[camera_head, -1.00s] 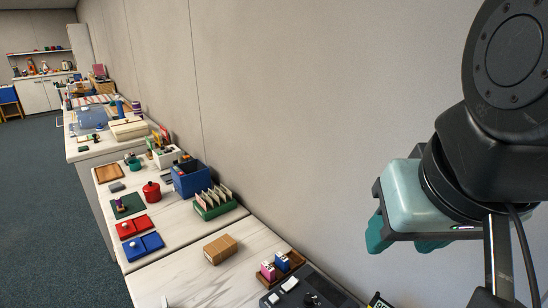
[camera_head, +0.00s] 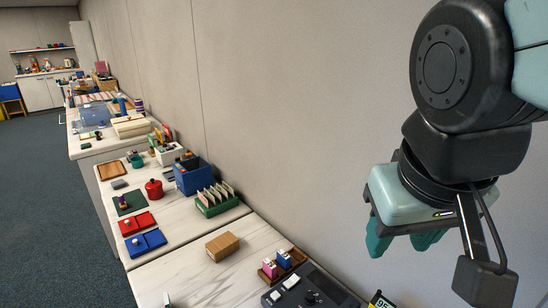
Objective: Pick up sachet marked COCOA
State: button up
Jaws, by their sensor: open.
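A green rack (camera_head: 221,207) on the middle counter holds several upright pale sachets or cards (camera_head: 214,194). Their markings are too small to read, so I cannot tell which one says COCOA. My gripper (camera_head: 400,243) hangs at the right of the picture, with teal fingers pointing down. It is open and I see nothing between its fingers. It is well apart from the rack, to the right and nearer to the camera.
A blue bin (camera_head: 191,178) stands behind the rack. A red pot (camera_head: 154,189), a red tray (camera_head: 137,223) and a blue tray (camera_head: 146,242) lie left of it. A cardboard box (camera_head: 222,246) and a wooden tray (camera_head: 297,258) sit nearer. A wall borders the counters.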

jog(key=w+a+f+n+g+h, duration=0.2)
jog(key=w+a+f+n+h, duration=0.2)
jog(key=w+f+n+h, duration=0.55)
jog(key=w+a+f+n+t, duration=0.7)
jog(key=a+f+t, duration=0.1)
jog(key=a, duration=0.2)
jog(key=n+t+y, duration=0.5)
jog(key=n+y, duration=1.5)
jog(key=n, duration=0.4)
send_near(165, 293)
jog(key=shift+s+d+r+h, duration=0.1)
jog(key=shift+d+h, duration=0.15)
jog(key=shift+d, duration=0.05)
jog(key=shift+a+f, duration=0.2)
jog(key=shift+f, duration=0.05)
jog(key=x, duration=1)
jog(key=shift+a+r, duration=0.1)
jog(key=shift+a, duration=0.15)
